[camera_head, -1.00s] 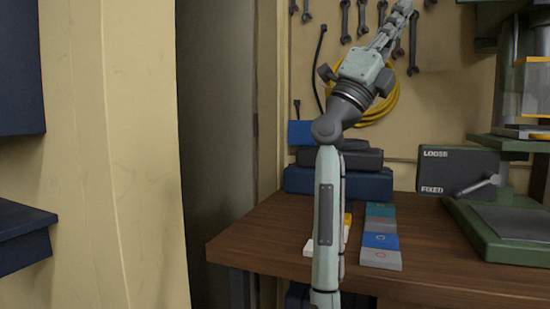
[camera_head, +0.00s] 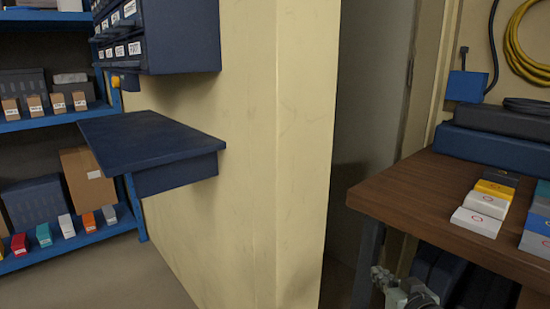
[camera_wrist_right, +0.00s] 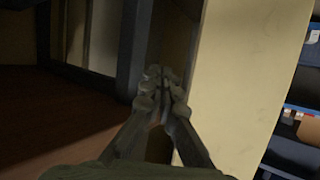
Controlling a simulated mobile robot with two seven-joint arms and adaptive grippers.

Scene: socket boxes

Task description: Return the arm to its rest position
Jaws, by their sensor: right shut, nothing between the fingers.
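My right gripper (camera_head: 382,277) shows at the bottom edge of the head view, low beside the workbench's left leg and below the bench top. In the right wrist view its fingers (camera_wrist_right: 160,88) meet at the tips with nothing between them. Most of my right arm is out of the head view. My left gripper is in neither view.
The wooden workbench (camera_head: 420,194) stands at the right with small coloured boxes on it. A pale wall (camera_head: 250,150) fills the middle. A blue wall shelf (camera_head: 150,140) juts out left. Blue racking (camera_head: 60,250) holds bins and cartons. Bare floor shows at lower left.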

